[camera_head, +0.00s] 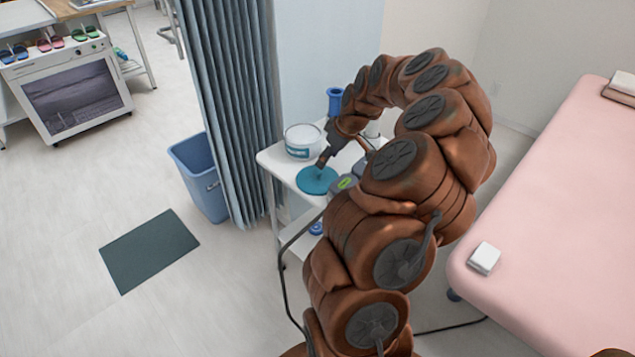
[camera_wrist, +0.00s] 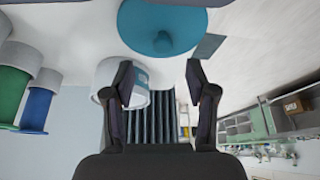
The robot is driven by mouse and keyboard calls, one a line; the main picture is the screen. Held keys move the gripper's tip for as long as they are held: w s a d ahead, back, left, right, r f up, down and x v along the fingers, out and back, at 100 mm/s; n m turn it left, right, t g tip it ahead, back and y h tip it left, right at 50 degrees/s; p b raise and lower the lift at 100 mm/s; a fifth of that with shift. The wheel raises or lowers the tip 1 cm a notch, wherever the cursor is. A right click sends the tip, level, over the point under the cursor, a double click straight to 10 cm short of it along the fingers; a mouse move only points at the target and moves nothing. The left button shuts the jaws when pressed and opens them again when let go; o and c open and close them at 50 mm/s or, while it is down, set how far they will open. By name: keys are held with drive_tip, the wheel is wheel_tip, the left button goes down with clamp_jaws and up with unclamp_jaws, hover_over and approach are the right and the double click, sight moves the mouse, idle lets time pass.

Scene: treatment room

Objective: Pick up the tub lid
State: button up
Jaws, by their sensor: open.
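The tub lid (camera_head: 316,181) is a round teal disc lying on the white cart top, near its front edge. In the wrist view the lid (camera_wrist: 140,18) is at the top, with a round knob in its middle. My gripper (camera_head: 324,160) is just above the lid in the head view. In the wrist view my gripper (camera_wrist: 158,75) has its two fingers apart with nothing between them. The white tub (camera_head: 302,141) stands on the cart behind and left of the lid. It also shows in the wrist view (camera_wrist: 108,75), partly behind a finger.
The white cart (camera_head: 272,163) also bears a blue roll (camera_head: 334,101) and a grey device with a green display (camera_head: 345,184) close right of the lid. A pleated curtain (camera_head: 238,110) hangs left of the cart. A blue bin (camera_head: 203,180) and a pink treatment bed (camera_head: 550,190) stand nearby.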

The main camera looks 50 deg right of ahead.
sight(318, 171)
drive_tip(key=shift+a+p+x, duration=0.1)
drive_tip(key=shift+p+x, duration=0.25)
drive_tip(key=shift+x, duration=1.55)
drive_tip(key=shift+a+p+x, duration=0.15)
drive_tip(key=shift+p+x, duration=0.2)
drive_tip(key=shift+x, duration=1.6)
clamp_jaws()
